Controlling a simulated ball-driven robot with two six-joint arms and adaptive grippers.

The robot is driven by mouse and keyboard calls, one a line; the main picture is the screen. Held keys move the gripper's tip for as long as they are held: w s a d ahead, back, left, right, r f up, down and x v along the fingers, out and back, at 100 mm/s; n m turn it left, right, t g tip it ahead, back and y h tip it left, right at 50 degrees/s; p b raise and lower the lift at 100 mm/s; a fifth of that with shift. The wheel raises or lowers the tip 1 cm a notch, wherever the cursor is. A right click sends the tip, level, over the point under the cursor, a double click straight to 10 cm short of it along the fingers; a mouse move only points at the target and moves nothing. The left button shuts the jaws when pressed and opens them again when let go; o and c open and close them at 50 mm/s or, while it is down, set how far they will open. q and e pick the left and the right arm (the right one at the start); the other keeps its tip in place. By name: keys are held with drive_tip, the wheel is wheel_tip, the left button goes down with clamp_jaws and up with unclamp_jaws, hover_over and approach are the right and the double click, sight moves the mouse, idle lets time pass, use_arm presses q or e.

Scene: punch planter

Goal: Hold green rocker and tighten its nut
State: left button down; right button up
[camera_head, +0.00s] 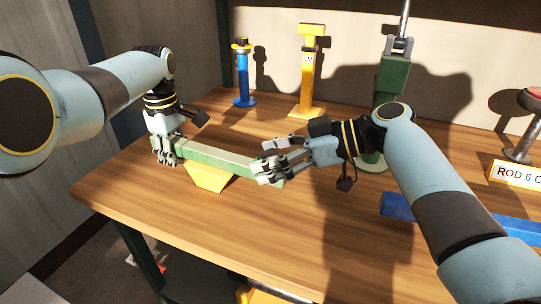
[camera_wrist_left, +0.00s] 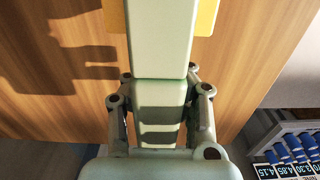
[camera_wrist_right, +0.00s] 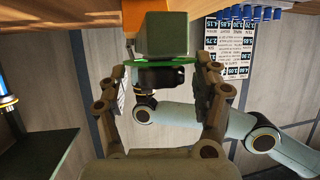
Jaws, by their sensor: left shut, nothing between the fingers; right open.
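The green rocker (camera_head: 215,157) is a long bar lying across a yellow wedge-shaped support (camera_head: 207,178) on the wooden table. My left gripper (camera_head: 165,152) points down at its left end. The left wrist view shows the rocker (camera_wrist_left: 160,35) running up from between the finger linkages; the fingertips are hidden there, and the gripper is shut without holding the bar. My right gripper (camera_head: 268,160) is open at the rocker's right end. In the right wrist view the rocker's end (camera_wrist_right: 166,35) lies ahead of the spread fingers.
A green press (camera_head: 392,78) stands behind my right arm. A blue post (camera_head: 243,75) and a yellow post (camera_head: 308,75) stand at the back. A blue bar (camera_head: 400,208) and a "ROD" sign (camera_head: 515,173) are on the right. The table's front middle is clear.

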drive_tip(key=v, duration=1.2)
drive_tip(key=v, duration=1.2)
idle(0.5)
use_arm(q)
drive_tip(key=c, duration=1.1)
unclamp_jaws()
drive_tip(key=shift+c, duration=0.2)
wheel_tip(320, 180, up, 12)
